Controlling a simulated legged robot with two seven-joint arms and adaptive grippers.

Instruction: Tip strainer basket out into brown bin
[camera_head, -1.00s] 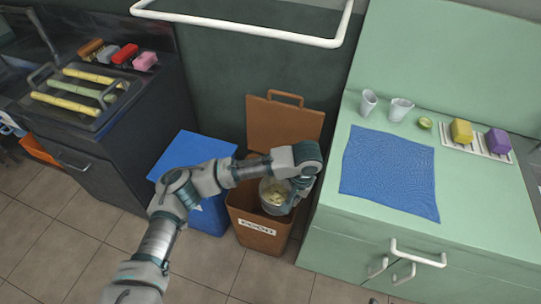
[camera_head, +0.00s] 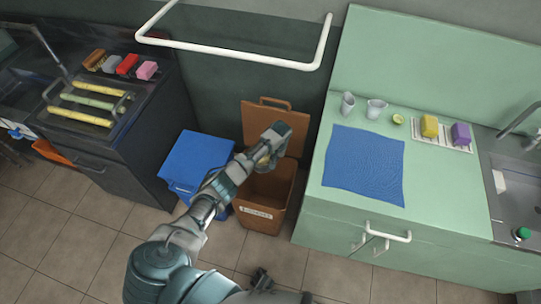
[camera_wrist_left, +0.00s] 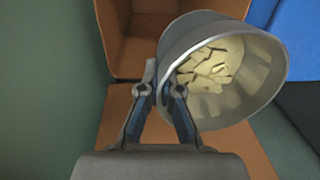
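My left gripper (camera_wrist_left: 160,90) is shut on the rim side of the grey metal strainer basket (camera_wrist_left: 225,107). Pale, chunky scraps lie inside the basket, and its mouth faces the wrist camera. In the head view my left gripper (camera_head: 264,160) is at the back of the brown bin (camera_head: 262,217), near its raised lid (camera_head: 257,117). The wrist hides most of the basket there. The bin is open, and its inside also shows in the wrist view (camera_wrist_left: 145,40). A dark part at the bottom edge looks like my right gripper (camera_head: 262,279); its fingers are unclear.
A blue bin (camera_head: 195,160) stands left of the brown bin. The green counter (camera_head: 308,210) with a blue cloth (camera_head: 365,165) is close on the right. A white rail (camera_head: 235,55) runs above the bins. A dark counter (camera_head: 110,150) stands at the left.

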